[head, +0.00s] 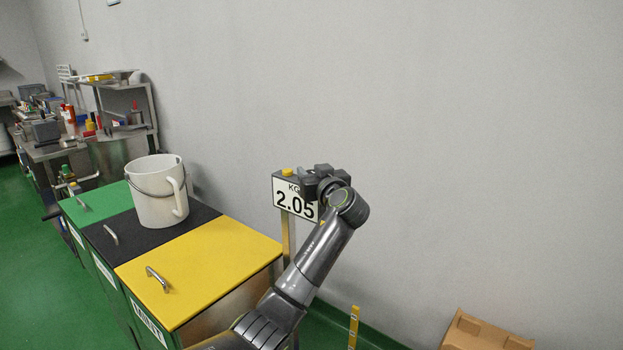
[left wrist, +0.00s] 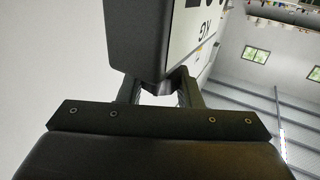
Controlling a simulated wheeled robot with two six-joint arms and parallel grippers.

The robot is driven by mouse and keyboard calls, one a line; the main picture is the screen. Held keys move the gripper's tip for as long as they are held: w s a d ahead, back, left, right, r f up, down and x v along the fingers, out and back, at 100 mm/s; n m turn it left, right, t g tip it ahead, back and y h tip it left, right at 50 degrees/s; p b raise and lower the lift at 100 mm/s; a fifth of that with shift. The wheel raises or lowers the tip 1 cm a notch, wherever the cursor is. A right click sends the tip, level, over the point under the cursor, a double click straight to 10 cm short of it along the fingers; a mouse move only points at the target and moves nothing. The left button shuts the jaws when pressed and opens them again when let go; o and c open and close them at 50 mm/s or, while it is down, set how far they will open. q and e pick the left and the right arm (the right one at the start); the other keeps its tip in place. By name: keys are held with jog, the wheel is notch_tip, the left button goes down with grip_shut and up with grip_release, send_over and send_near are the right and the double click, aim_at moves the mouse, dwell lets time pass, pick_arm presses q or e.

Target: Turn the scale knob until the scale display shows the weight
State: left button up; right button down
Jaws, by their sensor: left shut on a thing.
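The scale display (head: 296,204) is a white panel reading "KG 2.05" in a dark casing on a post by the wall. A yellow round piece (head: 287,171) sits on top of it. My left gripper (head: 308,183) is at the right side of the casing. There my left gripper (left wrist: 160,92) is closed around a small dark knob (left wrist: 158,86) on the casing's side, mostly hidden between the fingers. My right gripper is not in view.
A white bucket (head: 158,205) with a wire handle stands on the black lid (head: 105,236), between a green lid (head: 95,203) and a yellow lid (head: 205,262). A cardboard box (head: 480,333) and a yellow post (head: 353,328) are at the lower right. The wall is close behind the display.

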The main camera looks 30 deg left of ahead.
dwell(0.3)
pick_arm(q)
jog(key=o, duration=1)
jog(key=shift+c, duration=0.2)
jog(key=b+v, duration=0.3)
jog(key=v, duration=1.4)
jog(key=shift+d, duration=0.25)
